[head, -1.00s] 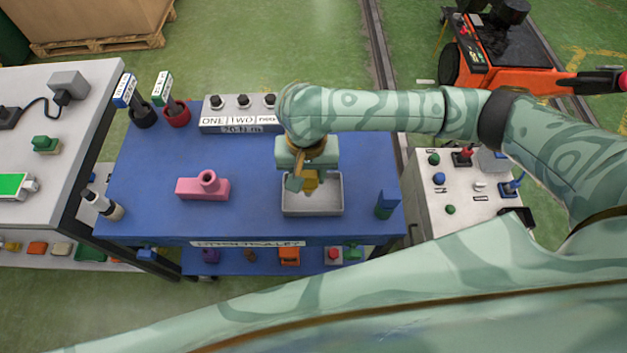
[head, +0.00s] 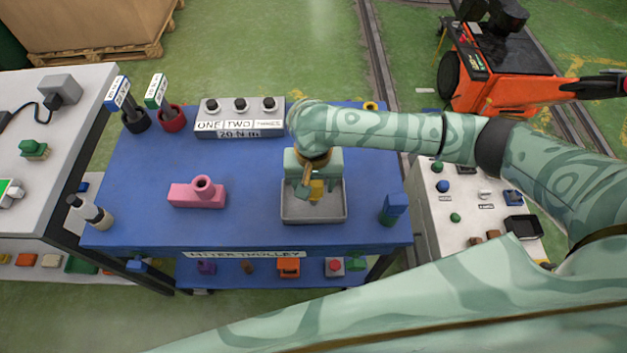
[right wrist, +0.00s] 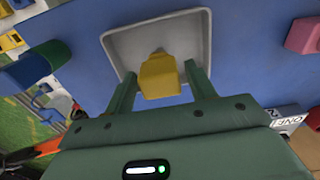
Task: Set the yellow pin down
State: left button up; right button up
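The yellow pin (head: 317,190) is between the fingers of my right gripper (head: 310,188), over the inside of a grey tray (head: 314,219) on the blue trolley top. I cannot tell whether the pin's lower end touches the tray floor. My left gripper is not in view.
A pink fitting (head: 197,194) stands left of the tray, and a blue-and-green piece (head: 392,209) stands right of it. A grey labelled block (head: 239,118) is behind. A white-topped bench (head: 47,140) stands left. The blue top (head: 250,215) between pink fitting and tray is clear.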

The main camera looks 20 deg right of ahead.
jog(key=shift+r, duration=0.1)
notch_tip(320, 180, up, 12)
jog(key=p, duration=0.5)
jog(key=shift+p, duration=0.4)
